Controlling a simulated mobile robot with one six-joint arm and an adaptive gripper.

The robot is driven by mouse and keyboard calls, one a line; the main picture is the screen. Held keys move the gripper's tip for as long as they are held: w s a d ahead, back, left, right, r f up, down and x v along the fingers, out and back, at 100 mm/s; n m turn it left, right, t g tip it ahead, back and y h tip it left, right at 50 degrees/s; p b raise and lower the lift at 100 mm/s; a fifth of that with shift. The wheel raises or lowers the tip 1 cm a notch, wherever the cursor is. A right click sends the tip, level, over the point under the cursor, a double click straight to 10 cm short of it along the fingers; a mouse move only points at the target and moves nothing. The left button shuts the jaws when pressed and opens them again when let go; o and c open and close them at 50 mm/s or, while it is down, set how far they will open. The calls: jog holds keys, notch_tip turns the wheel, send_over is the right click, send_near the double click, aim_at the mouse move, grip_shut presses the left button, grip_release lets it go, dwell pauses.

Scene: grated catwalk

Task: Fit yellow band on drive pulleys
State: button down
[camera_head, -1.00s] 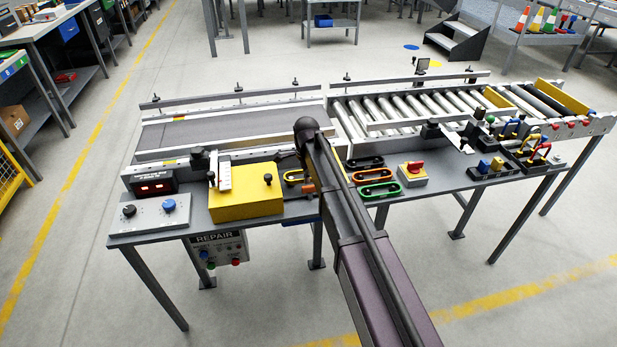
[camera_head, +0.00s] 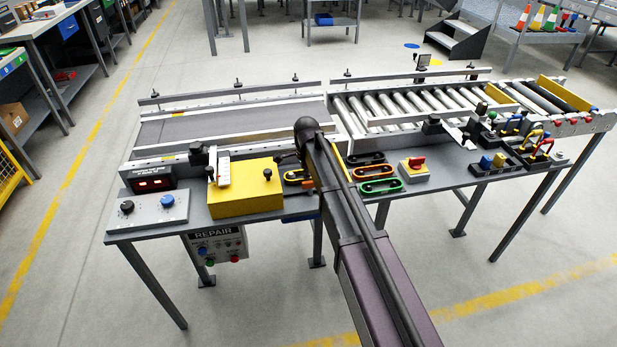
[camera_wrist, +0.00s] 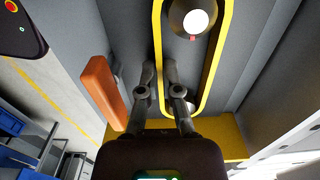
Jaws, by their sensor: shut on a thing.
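In the wrist view the yellow band (camera_wrist: 229,40) is a long loop seen from above.
An orange block (camera_wrist: 103,91) stands close left of my gripper. A yellow box (camera_head: 245,201) with black knobs sits left on the bench. Spare black, orange and green loops (camera_head: 379,186) lie right of my arm, beside a red switch (camera_head: 416,164). Conveyor rollers (camera_head: 410,108) are behind.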

jog(key=c, duration=0.7)
grip_release()
jog(key=o, duration=0.4)
jog(key=shift+r+p, duration=4)
jog(key=shift+p, duration=0.05)
jog(key=shift+s, duration=0.1)
jog(key=s+d+r+n+p, duration=0.2)
jog(key=s+d+n, duration=0.3)
jog(key=s+d, duration=0.2)
jog(key=s+d+r+n+p, duration=0.3)
jog(key=s+d+n, duration=0.2)
jog(key=s+d, duration=0.3)
jog(key=s+d+r+n+p, duration=0.2)
jog(key=s+d+n, duration=0.2)
jog(key=s+d, duration=0.4)
jog(key=shift+s+r+n, duration=0.25)
jog(key=shift+r+n, duration=0.05)
jog(key=shift+n, duration=0.1)
